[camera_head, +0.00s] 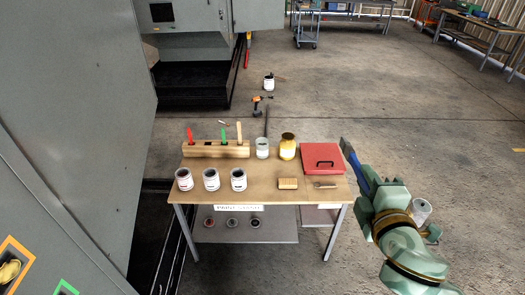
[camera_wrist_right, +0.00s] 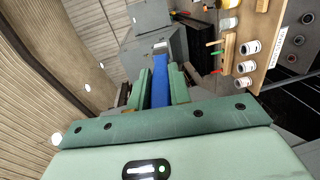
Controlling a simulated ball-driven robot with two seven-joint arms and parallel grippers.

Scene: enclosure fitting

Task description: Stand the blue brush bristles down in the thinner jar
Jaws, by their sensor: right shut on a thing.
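The blue brush (camera_head: 358,170) is held in my right gripper (camera_head: 377,190), to the right of the table and clear of it. It tilts up and left, away from the gripper. In the right wrist view the blue brush (camera_wrist_right: 160,88) runs between the two green fingers, which are shut on it; its far end looks pale, and I cannot tell whether that is bristles. My left gripper is out of view.
The table (camera_head: 265,190) holds a wooden rack (camera_head: 215,150) with upright handles, three open cans (camera_head: 211,180) at front left, a red case (camera_head: 322,157), a wooden block (camera_head: 287,183) and a small tool (camera_head: 325,185). A grey cabinet (camera_head: 75,110) stands at left. Bare floor lies right.

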